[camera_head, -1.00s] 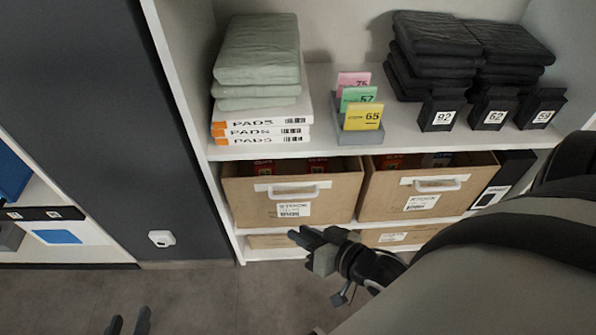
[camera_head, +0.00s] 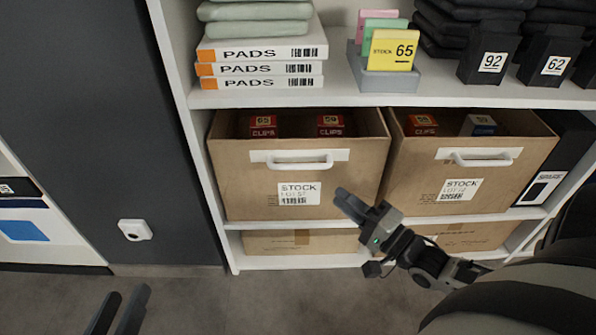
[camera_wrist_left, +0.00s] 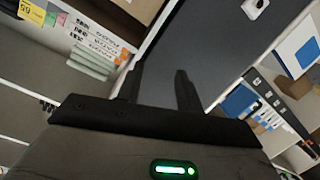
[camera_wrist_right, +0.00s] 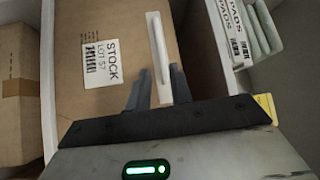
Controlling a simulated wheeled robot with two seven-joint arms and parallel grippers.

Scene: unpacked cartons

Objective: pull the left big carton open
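The left big carton (camera_head: 238,189) is a brown open-topped box on the middle shelf, with a white bar handle (camera_head: 300,162) and a STOCK label. It sits within the shelf, with red CLIPS boxes inside. My right gripper (camera_head: 351,204) is in front of its lower right face, below and right of the handle. In the right wrist view the fingers (camera_wrist_right: 160,88) are open, with the lower end of the handle (camera_wrist_right: 157,50) appearing between them; contact cannot be told. My left gripper (camera_head: 118,312) is open and empty, low at the left; its fingers show in the left wrist view (camera_wrist_left: 158,88).
A similar right carton (camera_head: 416,184) stands beside it, with flatter cartons (camera_head: 285,242) on the shelf below. PADS boxes (camera_head: 262,53), number cards (camera_head: 393,50) and dark labelled boxes (camera_head: 490,60) stand above. A dark panel (camera_head: 90,120) is at the left. The floor in front is clear.

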